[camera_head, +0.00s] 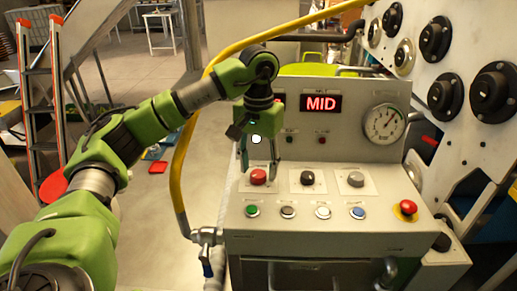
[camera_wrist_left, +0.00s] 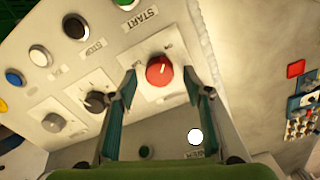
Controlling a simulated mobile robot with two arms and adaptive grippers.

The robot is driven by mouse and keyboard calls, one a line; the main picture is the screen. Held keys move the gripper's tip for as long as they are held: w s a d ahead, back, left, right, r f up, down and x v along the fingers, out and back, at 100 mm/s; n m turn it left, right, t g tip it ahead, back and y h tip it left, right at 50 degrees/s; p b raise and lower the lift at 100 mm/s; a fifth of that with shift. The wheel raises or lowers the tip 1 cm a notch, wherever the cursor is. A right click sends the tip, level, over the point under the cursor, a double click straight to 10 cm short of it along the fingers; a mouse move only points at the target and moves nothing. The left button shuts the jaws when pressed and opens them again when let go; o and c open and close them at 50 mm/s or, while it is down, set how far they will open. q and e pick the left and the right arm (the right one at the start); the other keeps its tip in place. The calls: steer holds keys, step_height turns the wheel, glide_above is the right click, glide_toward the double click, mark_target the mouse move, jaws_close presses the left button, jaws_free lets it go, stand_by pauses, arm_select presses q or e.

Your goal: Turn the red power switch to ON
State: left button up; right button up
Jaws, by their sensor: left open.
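The red power switch (camera_head: 258,176) is a round knob on a white plate at the left of the panel's upper row. In the left wrist view the red knob (camera_wrist_left: 159,71) shows a pale pointer line; the small labels around it are too blurred to read surely. My left gripper (camera_head: 260,166) hangs over the switch from above. In the left wrist view the open left gripper (camera_wrist_left: 160,84) has one finger on each side of the knob, with gaps visible. I cannot tell how far the fingertips are above the panel. My right gripper is not in view.
A black knob (camera_head: 307,177) and a grey knob (camera_head: 355,179) sit to the right. Several push buttons line the front, including a green one (camera_head: 252,211). A red emergency button (camera_head: 408,207) is at the right. A yellow hose (camera_head: 177,180) runs at left.

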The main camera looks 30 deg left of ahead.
mark_target(259, 173)
arm_select(q)
step_height(259, 173, up, 11)
stand_by(0.4)
steer(key=shift+s+d, duration=0.1)
stand_by(0.5)
